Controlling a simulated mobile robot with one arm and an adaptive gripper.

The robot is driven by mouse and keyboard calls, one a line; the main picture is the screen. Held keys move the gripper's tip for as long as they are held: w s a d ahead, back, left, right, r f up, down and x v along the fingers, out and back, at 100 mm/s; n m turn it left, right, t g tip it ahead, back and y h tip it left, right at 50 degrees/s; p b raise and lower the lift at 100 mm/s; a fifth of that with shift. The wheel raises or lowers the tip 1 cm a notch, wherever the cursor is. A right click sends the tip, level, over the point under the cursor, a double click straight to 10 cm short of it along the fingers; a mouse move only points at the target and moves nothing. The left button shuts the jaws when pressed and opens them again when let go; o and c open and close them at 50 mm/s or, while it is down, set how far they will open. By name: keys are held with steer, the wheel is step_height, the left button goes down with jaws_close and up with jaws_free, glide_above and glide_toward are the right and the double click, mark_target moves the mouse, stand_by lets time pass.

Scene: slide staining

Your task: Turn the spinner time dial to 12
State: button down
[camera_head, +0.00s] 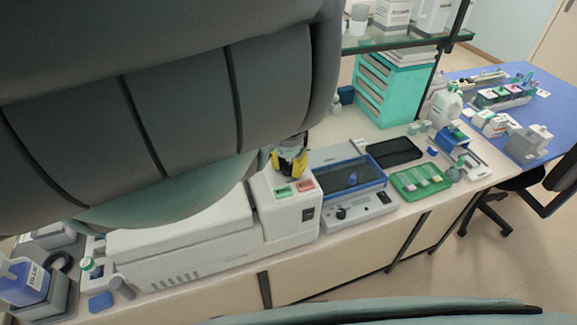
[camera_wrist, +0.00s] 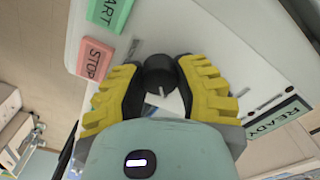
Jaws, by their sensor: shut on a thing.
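The spinner (camera_head: 190,240) is a long white machine on the bench. Its time dial (camera_wrist: 159,73) is a small dark round knob with a light pointer line, in the wrist view. My gripper (camera_wrist: 159,85) has yellow ribbed fingers, one on each side of the dial, and is shut on it. In the head view my gripper (camera_head: 289,165) is at the top of the machine's right end, and the dial is hidden there. The green START button (camera_wrist: 110,12) and pink STOP button (camera_wrist: 95,59) are beside the dial. I cannot read which number the pointer marks.
A green READY display (camera_wrist: 277,119) is on the panel. A blue-lidded device (camera_head: 345,185) and a green tray (camera_head: 420,181) stand to the right of the machine. A teal drawer cabinet (camera_head: 397,92) is behind. My arm covers the upper left of the head view.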

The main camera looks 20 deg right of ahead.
mark_target(288, 165)
steer(key=shift+w, duration=0.1)
steer(key=c, duration=0.6)
jaws_free()
step_height(288, 165, up, 5)
steer(key=shift+a+r, duration=0.1)
steer(key=shift+r, duration=1.15)
